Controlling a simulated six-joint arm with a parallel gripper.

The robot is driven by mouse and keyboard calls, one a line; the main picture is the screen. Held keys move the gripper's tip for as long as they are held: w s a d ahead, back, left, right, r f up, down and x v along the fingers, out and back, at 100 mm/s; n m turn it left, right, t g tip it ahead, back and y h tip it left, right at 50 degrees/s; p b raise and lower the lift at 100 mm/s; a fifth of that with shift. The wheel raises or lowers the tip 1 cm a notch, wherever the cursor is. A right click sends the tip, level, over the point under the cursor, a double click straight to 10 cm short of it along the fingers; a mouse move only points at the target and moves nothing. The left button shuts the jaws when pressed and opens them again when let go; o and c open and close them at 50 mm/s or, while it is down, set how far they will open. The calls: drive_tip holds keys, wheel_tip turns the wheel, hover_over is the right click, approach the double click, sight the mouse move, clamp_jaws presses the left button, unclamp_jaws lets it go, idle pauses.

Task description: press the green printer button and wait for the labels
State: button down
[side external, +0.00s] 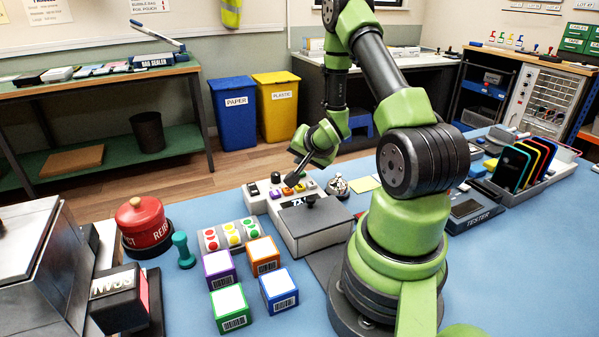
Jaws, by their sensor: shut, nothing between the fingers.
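My gripper (292,180) is shut and empty. It points down and to the left, with its tip over or just above a small light-grey button panel (257,203). Several small coloured buttons, including a purple one (287,191) and an orange one (300,187), show on the panel close to the tip. I cannot make out a green button there; the fingers may hide it. I cannot tell whether the tip touches a button. I see no fresh label clearly.
Purple, orange, green and blue label-topped boxes (236,320) stand at the front. Upright phones (510,165) and a tester (470,216) stand right.

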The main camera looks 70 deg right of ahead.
sight(302, 172)
drive_tip(key=shift+f, duration=0.2)
idle(0.6)
drive_tip(key=shift+f, duration=0.25)
drive_tip(key=shift+f, duration=0.5)
idle(0.5)
idle(0.4)
drive_tip(key=shift+r, duration=0.95)
drive_tip(key=shift+r, duration=2.5)
